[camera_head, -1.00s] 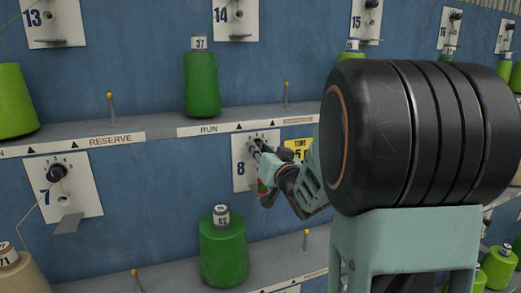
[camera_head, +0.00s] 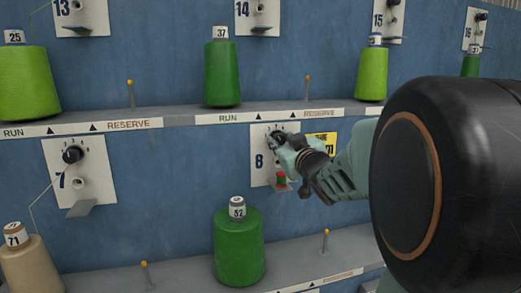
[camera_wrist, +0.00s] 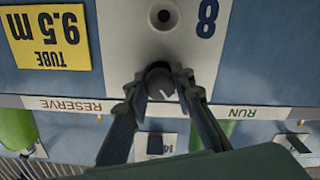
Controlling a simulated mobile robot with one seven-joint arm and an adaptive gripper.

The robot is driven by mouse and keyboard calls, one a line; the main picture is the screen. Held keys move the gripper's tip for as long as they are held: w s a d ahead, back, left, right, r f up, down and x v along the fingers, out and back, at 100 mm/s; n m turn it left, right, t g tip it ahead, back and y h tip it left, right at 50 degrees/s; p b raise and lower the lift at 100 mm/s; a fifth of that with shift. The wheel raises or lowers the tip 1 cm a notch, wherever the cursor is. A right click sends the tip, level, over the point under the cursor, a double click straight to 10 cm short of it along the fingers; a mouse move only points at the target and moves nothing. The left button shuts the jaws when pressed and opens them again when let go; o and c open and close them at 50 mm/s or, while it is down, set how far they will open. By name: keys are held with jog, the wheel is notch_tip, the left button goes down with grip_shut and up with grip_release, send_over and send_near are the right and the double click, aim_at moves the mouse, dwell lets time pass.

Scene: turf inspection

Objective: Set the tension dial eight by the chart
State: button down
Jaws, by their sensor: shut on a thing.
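The plate numbered 8 (camera_head: 261,178) is on the blue wall. The tension dial eight (camera_wrist: 160,80) is a dark round knob with a pale pointer mark. My gripper (camera_wrist: 160,91) has its two fingertips against opposite sides of the knob and is shut on it. The wrist view is upside down, and the knob's scale is hidden there. In the head view my gripper (camera_head: 277,142) covers most of the dial. A red and green part shows below it on the plate. No chart is seen.
A yellow tube sign (camera_wrist: 48,36) reading 9.5 m is beside plate 8. Shelf edges marked RUN and RESERVE (camera_head: 265,117) run above. A green cone 52 (camera_head: 239,248) stands below. Dial seven (camera_head: 72,155) is to the left.

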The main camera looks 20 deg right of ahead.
aim_at(280, 134)
jog(key=shift+n+b, duration=0.4)
jog(key=shift+n, duration=0.2)
jog(key=shift+r, duration=0.1)
jog(key=c, duration=1.7)
grip_release()
jog(key=shift+o, duration=0.2)
notch_tip(280, 134, up, 10)
